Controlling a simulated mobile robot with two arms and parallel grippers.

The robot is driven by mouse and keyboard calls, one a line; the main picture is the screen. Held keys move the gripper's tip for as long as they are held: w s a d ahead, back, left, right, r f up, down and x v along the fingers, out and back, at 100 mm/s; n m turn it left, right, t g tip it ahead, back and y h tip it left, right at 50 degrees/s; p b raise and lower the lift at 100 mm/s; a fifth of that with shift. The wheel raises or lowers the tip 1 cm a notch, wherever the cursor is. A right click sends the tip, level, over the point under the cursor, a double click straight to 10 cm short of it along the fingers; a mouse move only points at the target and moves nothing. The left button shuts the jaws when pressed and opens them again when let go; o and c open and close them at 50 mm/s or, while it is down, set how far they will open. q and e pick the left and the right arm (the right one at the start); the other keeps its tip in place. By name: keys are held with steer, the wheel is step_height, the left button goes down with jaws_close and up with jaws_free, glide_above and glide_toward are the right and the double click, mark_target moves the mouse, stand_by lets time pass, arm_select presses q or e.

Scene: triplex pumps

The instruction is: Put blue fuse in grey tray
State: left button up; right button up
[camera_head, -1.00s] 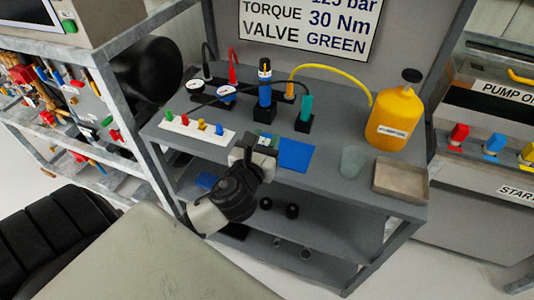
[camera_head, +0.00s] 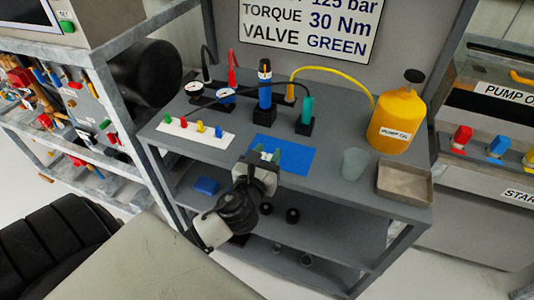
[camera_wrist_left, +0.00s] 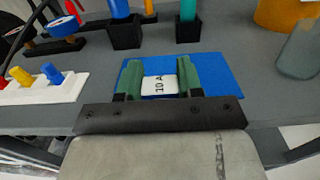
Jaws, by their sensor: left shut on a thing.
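My left gripper (camera_head: 265,156) is over the front part of a blue mat (camera_head: 297,158) on the grey bench. In the left wrist view its green fingers (camera_wrist_left: 158,76) are shut on the blue fuse (camera_wrist_left: 159,85), which shows a white "10 A" label. Its blue body is hard to tell from the mat behind it. Whether it touches the mat is unclear. The grey tray (camera_head: 402,197) stands empty at the bench's front right corner, well to the right of the gripper. My right gripper is not in view.
A translucent cup (camera_head: 354,164) and a yellow oil jug (camera_head: 396,124) stand near the tray. A white strip (camera_head: 182,136) with coloured pegs lies left. Gauges, cables and upright tools in black holders line the back. Bare bench lies between mat and cup.

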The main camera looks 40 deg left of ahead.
arm_select(q)
steer(key=o, duration=0.9)
steer(key=shift+r+p, duration=0.3)
steer(key=shift+r, duration=0.15)
steer(key=b+v, duration=0.1)
steer(key=v, duration=1.1)
steer(key=shift+b, duration=0.35)
